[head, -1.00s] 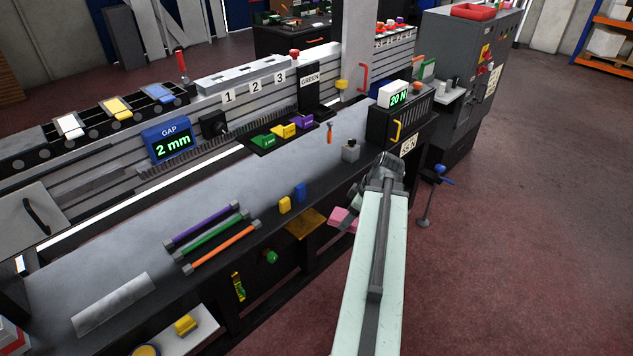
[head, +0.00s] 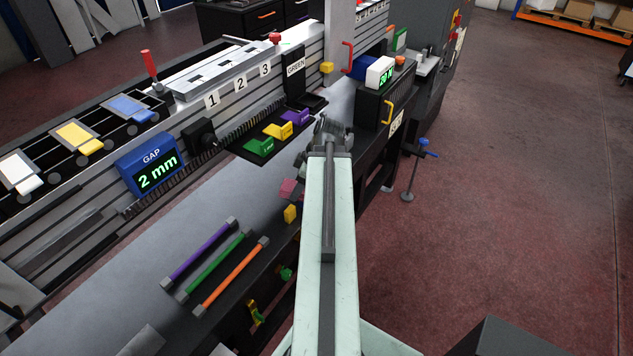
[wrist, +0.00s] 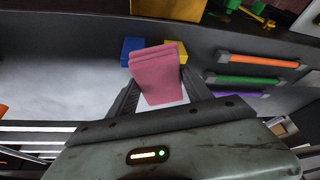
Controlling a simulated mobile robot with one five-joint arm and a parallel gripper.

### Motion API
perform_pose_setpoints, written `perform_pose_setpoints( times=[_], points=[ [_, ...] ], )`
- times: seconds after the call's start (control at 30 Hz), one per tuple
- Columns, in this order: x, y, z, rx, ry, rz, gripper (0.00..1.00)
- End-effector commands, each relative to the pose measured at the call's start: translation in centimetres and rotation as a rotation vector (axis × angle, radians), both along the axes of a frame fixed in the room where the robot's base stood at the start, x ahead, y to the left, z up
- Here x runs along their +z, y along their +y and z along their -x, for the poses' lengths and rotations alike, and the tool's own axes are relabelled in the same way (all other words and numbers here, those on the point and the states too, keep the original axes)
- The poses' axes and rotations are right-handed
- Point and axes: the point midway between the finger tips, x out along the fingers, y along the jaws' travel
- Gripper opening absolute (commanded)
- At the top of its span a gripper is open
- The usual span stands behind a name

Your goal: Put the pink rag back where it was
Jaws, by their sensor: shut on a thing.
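The pink rag (wrist: 158,74) is folded and held between the two dark fingers of my gripper (wrist: 160,92) in the wrist view. In the head view the rag (head: 290,188) shows as a small pink patch left of my arm, by the workbench's front edge. My arm hides most of the gripper there. In the wrist view the bench top (wrist: 65,85) lies behind the rag. I cannot tell whether the rag touches it.
A yellow block (head: 290,214) stands near the bench edge; a blue block (wrist: 132,48) is beside the rag in the wrist view. Purple, green and orange rods (head: 232,276) lie on the bench. A force box (head: 376,108) stands at the far end. Open floor (head: 500,210) is at right.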

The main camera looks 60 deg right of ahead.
Motion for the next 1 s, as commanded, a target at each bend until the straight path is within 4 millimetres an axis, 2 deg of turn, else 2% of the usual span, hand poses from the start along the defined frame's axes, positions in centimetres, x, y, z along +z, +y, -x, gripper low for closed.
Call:
perform_pose_setpoints(
  times=[0.07,0.17,0.4,0.53,0.6,0.77,1.0],
  points=[
    [0.0,-0.2,0.0,-0.004,0.000,0.001,0.26],
    [0.1,-2.1,-0.3,-0.041,0.001,0.000,0.26],
    [0.5,-11.4,-0.8,-0.248,0.001,0.002,0.26],
    [0.7,-14.9,-0.6,-0.334,0.000,0.000,0.26],
    [0.7,-15.5,-0.5,-0.354,-0.001,0.000,0.26],
    [0.0,-15.4,-0.4,-0.357,-0.001,0.000,0.26],
    [-5.0,-15.4,-0.5,-0.355,-0.001,0.000,0.26]
  ],
)
